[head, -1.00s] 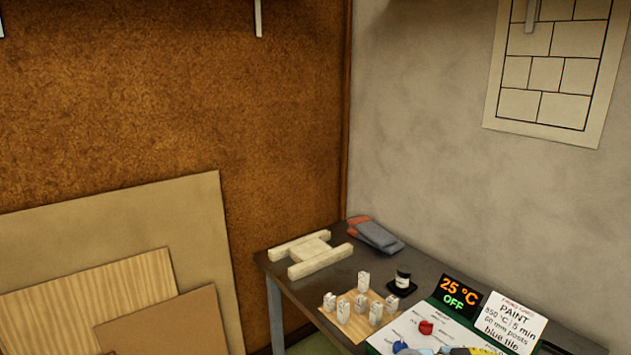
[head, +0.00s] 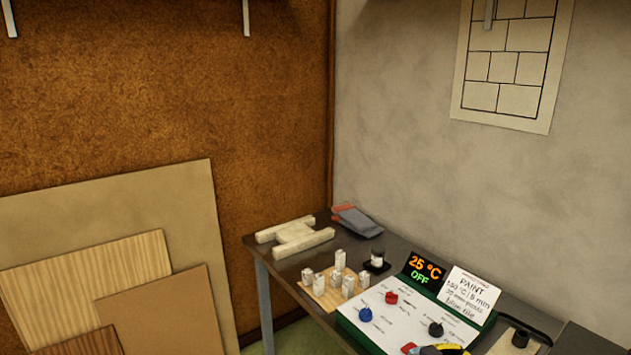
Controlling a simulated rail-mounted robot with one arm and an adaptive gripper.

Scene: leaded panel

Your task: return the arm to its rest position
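My arm and gripper are not clearly in the head view. A small yellow and dark shape (head: 449,349) shows at the bottom edge, over the front of the control panel; I cannot tell what it is. The dark table (head: 262,250) stands in the corner. On it is the control panel (head: 385,334) with a red knob (head: 391,298), a blue knob (head: 365,314) and a black knob (head: 436,329). Its display (head: 424,268) reads 25 °C and OFF.
Several pale posts (head: 348,287) stand on a wooden board. Boards (head: 190,200) lean on the left wall.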

